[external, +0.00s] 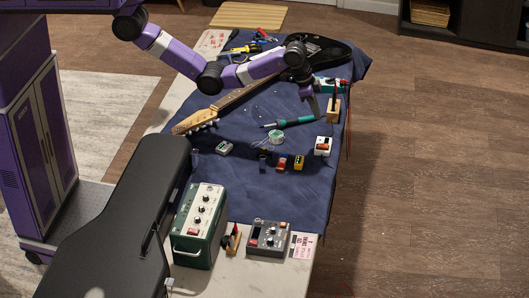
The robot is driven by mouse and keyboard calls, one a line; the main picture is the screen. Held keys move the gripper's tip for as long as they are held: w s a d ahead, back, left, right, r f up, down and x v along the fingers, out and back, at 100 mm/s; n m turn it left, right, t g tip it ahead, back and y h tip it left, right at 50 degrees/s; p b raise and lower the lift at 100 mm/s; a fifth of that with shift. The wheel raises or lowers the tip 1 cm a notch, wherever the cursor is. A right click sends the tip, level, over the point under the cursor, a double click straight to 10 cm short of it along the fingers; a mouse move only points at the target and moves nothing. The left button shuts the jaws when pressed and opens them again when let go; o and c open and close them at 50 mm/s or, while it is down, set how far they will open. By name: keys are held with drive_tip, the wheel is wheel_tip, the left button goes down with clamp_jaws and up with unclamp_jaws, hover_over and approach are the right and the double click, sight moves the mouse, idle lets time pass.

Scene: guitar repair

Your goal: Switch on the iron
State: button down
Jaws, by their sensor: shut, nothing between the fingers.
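A soldering iron (287,123) with a teal handle lies on the blue cloth, right of the guitar neck. Its switch is too small to make out. My gripper (312,115) is shut and empty, pointing down above the right part of the cloth. It is just right of the iron's handle end in the picture and left of a small wooden block (333,111). Whether it touches anything is not clear. A grey box (268,238) with a dial and a red control stands at the near end of the table; its switch state cannot be read.
A dark electric guitar (322,50) lies across the cloth (290,199) under my arm. A green amplifier (200,225) and black guitar case (110,235) fill the near left.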

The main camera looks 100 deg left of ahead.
sight(325, 145)
drive_tip(key=x, duration=1.2)
drive_tip(key=shift+s+f, duration=0.2)
drive_tip(key=shift+s, duration=0.2)
drive_tip(key=shift+w+f+b, duration=0.1)
drive_tip(key=shift+f+b, duration=0.2)
drive_tip(key=shift+b, duration=0.1)
drive_tip(key=shift+s+p, duration=0.2)
drive_tip(key=shift+p, duration=0.2)
drive_tip(key=shift+s+p, duration=0.5)
drive_tip(key=shift+p, duration=0.3)
drive_tip(key=shift+s, duration=0.25)
drive_tip(key=shift+r+p, duration=0.15)
drive_tip(key=shift+p, duration=0.2)
